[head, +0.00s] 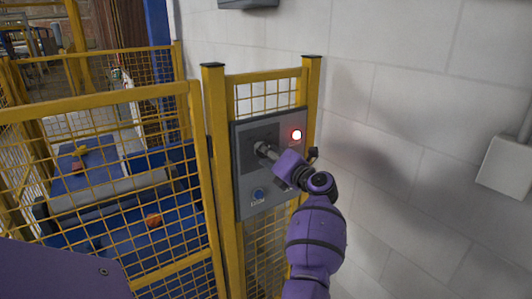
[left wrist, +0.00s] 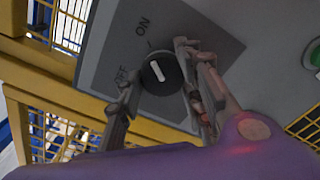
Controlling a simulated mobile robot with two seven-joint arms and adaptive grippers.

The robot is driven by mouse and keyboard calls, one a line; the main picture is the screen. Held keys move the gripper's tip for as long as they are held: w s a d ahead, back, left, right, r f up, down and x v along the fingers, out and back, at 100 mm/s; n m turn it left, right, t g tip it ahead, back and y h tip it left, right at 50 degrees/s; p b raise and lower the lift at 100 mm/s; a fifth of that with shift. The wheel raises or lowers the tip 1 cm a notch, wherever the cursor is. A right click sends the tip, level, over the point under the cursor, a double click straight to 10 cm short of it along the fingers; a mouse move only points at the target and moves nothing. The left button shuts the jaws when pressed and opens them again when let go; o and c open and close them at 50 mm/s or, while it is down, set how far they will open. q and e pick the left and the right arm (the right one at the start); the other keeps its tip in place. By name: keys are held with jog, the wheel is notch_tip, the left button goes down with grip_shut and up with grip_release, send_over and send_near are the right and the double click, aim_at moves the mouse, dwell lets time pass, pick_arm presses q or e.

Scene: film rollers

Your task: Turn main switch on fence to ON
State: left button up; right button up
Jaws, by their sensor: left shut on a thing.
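The main switch is a round black knob (left wrist: 161,73) with a white mark, on a dark plate (left wrist: 100,50) lettered ON and OFF. In the left wrist view the white mark slants up and left, roughly toward the ON lettering. My left gripper (left wrist: 160,88) has one finger on each side of the knob and is shut on it. In the head view this gripper (head: 264,151) is at the grey control panel (head: 245,170) on the yellow fence, and it hides the knob there. My right gripper is not in view.
A red light (head: 296,134) glows at the panel's upper right, and a blue button (head: 258,195) sits below the gripper. Yellow mesh fence (head: 100,98) stands to the left. A white block wall (head: 420,110) with a grey box (head: 503,166) is at right.

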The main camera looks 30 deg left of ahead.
pick_arm(q)
jog(key=shift+r, duration=0.55)
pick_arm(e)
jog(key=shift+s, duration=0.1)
pick_arm(q)
jog(key=o, duration=1.1)
jog(key=shift+c, duration=0.2)
jog(key=shift+f, duration=0.2)
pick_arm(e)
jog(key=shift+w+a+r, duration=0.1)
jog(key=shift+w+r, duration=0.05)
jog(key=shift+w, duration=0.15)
pick_arm(q)
jog(key=v, duration=1.2)
jog(key=shift+f, duration=0.1)
